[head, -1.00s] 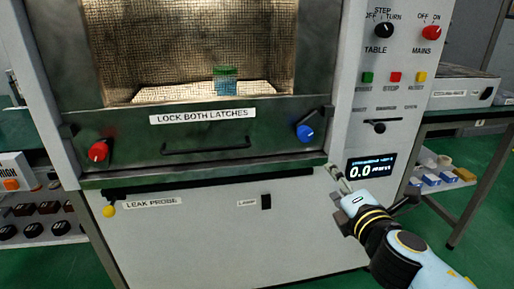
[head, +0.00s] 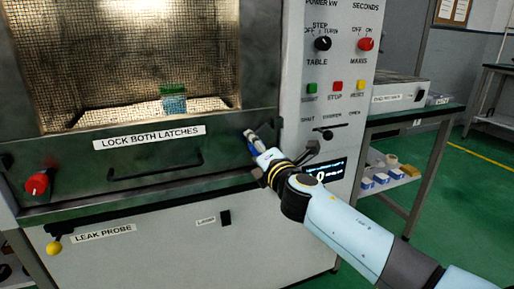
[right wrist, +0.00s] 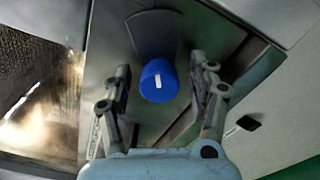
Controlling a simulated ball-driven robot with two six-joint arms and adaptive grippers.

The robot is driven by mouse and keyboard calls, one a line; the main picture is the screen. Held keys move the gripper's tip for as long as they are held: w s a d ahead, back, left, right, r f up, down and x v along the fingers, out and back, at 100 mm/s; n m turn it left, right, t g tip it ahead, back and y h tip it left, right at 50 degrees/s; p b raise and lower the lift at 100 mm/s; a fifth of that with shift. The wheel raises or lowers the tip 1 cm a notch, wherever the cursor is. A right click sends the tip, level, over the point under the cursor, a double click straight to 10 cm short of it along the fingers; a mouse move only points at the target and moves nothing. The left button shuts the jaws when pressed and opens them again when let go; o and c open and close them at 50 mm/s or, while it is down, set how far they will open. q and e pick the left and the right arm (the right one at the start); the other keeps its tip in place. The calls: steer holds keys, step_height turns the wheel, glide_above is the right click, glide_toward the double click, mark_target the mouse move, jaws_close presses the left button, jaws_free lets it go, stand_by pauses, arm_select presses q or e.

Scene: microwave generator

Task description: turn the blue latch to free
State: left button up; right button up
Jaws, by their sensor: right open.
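The blue latch (right wrist: 158,82) is a round blue knob with a white mark, on the dark metal door of the microwave generator. In the right wrist view it sits between the two open fingers of my right gripper (right wrist: 160,95), with a gap on each side. In the head view my right gripper (head: 254,140) is at the door's right side and mostly hides the blue latch. The red latch (head: 37,183) is on the door's left side. My left gripper does not show.
A door handle (head: 150,172) runs below the "LOCK BOTH LATCHES" label (head: 150,137). The control panel (head: 335,75) with knobs and buttons rises right of the door, close to my right arm. A yellow knob (head: 54,248) is below the door. A bench (head: 420,115) stands at right.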

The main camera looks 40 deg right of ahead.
steer(key=shift+c, duration=0.4)
steer(key=c, duration=1)
steer(key=shift+c, duration=0.2)
